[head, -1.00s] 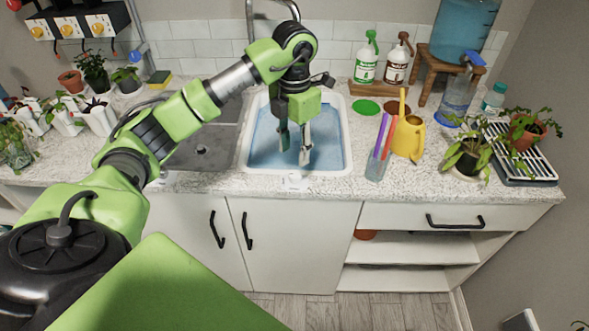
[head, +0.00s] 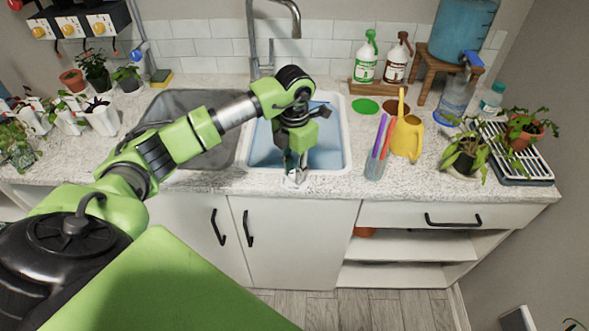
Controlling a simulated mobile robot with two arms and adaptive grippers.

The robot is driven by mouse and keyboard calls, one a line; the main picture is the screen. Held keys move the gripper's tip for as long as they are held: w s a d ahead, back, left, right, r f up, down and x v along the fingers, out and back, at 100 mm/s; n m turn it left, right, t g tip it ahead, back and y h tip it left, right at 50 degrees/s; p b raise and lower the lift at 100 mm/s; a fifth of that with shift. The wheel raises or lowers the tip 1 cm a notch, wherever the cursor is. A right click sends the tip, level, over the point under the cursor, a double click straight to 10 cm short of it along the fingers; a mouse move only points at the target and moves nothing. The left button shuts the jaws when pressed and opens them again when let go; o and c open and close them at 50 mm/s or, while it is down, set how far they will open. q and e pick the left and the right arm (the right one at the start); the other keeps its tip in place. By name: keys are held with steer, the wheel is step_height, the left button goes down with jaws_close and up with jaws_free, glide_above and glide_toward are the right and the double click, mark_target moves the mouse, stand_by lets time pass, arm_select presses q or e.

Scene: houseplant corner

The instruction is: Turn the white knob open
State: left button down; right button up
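A small white fitting, which looks like the white knob (head: 293,183), sits on the counter's front strip just before the sink. My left gripper (head: 295,174) points down right over it, near the sink's front rim. Its two fingers stand apart, with the white fitting at their tips. The fingers partly hide the fitting. I cannot tell whether they touch it or which way it is turned. My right gripper is not in view.
The white sink (head: 344,140) with bluish water lies behind the gripper, under a metal faucet (head: 252,45). Cabinet doors with black handles are below.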

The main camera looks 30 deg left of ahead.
arm_select(q)
steer(key=shift+n, duration=0.3)
steer(key=n, duration=0.3)
steer(key=shift+n+b, duration=0.3)
steer(key=shift+b, duration=0.05)
steer(key=n, duration=0.4)
steer(key=shift+n, duration=0.3)
steer(key=n, duration=0.4)
steer(key=shift+n, duration=0.3)
steer(key=shift+w+n, duration=0.1)
steer(key=shift+n, duration=2.1)
steer(key=c, duration=1.8)
jaws_free()
